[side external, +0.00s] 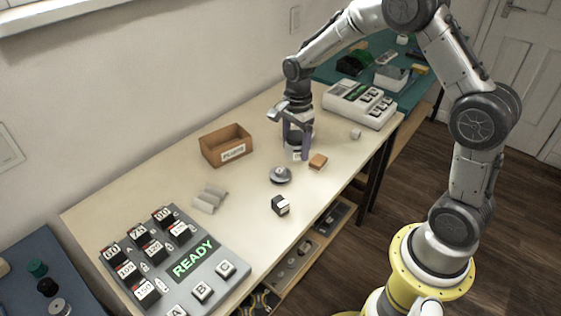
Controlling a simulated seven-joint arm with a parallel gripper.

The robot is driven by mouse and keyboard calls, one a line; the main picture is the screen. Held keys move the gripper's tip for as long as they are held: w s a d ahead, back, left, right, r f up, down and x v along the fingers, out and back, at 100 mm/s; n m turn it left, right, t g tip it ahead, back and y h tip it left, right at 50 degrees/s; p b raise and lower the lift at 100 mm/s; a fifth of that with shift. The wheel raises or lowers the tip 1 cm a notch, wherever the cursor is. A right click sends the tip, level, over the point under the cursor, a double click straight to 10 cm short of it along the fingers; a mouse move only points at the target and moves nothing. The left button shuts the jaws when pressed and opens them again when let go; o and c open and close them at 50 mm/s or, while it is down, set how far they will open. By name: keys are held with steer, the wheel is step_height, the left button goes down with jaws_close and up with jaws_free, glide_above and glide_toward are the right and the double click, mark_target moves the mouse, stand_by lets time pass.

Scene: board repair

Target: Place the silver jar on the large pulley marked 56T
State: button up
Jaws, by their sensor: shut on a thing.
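The silver jar (295,153), a small grey cylinder with a pale label low on its front, is between the fingers of my gripper (298,151). My gripper points down and is shut on the jar, and the fingers hide part of it. I cannot tell whether the jar's base touches the table. A round grey disc with a raised middle (280,175) lies on the table just in front and to the left of the jar. It looks like the large pulley, but no 56T marking is readable.
An orange-brown block (318,161) lies close to the right of the gripper. An open wooden box (226,147) stands left. A dark and white cube (280,206) and grey blocks (209,198) lie nearer. A READY panel (175,262) fills the front left; a white keypad device (360,103) stands behind.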

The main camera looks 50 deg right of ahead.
glide_above(280, 170)
step_height(280, 170, down, 6)
steer(key=shift+d+f, duration=0.1)
steer(key=shift+f, duration=1.6)
steer(key=shift+f, duration=0.1)
steer(key=o, duration=1.5)
steer(key=shift+f, duration=0.1)
steer(key=shift+c, duration=0.2)
